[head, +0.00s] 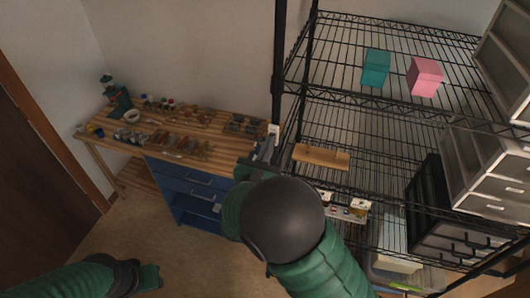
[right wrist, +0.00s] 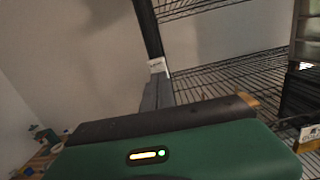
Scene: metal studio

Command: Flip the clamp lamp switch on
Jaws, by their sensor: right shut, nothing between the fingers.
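My right gripper (head: 266,147) is shut and empty, raised beside the black shelf post. In the right wrist view its fingers (right wrist: 157,94) point up at a small white piece (right wrist: 157,65) on that post. The white piece (head: 273,129) also shows in the head view at the fingertips. I cannot tell whether it is the switch of the clamp lamp, or whether the fingers touch it. No lamp head is clearly seen. My left gripper (head: 148,276) is low at the bottom left, far from the post; its jaws are unclear.
A black wire shelf (head: 345,95) fills the right, holding a teal box (head: 376,67), a pink box (head: 425,77), a wooden board (head: 321,157) and drawer units (head: 482,165). A wooden workbench (head: 150,130) with small items and blue drawers (head: 190,190) stands left. The floor before it is clear.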

